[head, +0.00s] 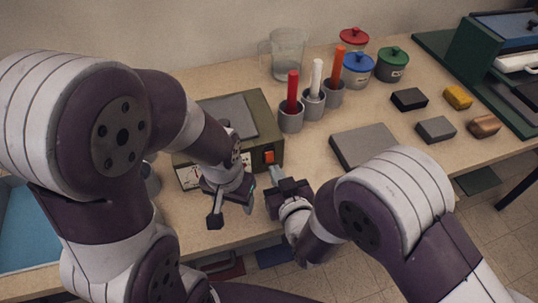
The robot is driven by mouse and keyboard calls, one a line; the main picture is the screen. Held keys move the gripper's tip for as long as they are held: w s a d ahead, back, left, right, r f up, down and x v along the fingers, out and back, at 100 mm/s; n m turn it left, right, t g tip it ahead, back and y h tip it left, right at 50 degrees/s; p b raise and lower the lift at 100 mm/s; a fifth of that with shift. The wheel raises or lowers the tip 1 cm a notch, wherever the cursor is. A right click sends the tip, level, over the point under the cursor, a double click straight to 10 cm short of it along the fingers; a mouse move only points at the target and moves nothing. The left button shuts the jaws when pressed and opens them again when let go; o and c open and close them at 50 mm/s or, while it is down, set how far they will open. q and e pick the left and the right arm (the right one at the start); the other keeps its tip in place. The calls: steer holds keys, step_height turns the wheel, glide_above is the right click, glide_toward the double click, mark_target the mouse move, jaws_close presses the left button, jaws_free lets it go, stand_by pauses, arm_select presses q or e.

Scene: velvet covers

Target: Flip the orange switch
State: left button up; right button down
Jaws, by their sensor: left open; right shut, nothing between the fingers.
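The orange switch (269,157) is on the front of a dark green box (262,112) with a grey panel on top. The box stands at the left part of the table, and my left arm hides part of it. My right gripper (275,173) is shut and empty, with its tip just in front of and below the switch. I cannot tell whether it touches the switch. My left gripper (232,213) is open and empty, in front of the box and to the left of the switch.
Grey cups with red, white and orange sticks (314,98) stand right of the box. A glass jug (288,54) and lidded pots (391,64) are behind. A grey slab (363,146) and several small blocks (436,129) lie to the right. A blue tray (22,235) is at far left.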

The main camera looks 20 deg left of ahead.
arm_select(q)
steer(key=shift+r+p, duration=0.7)
steer(key=shift+r, duration=0.2)
arm_select(e)
steer(key=v, duration=0.5)
steer(key=shift+s+d+r, duration=0.15)
steer(key=shift+s+d, duration=0.05)
steer(key=shift+s, duration=0.1)
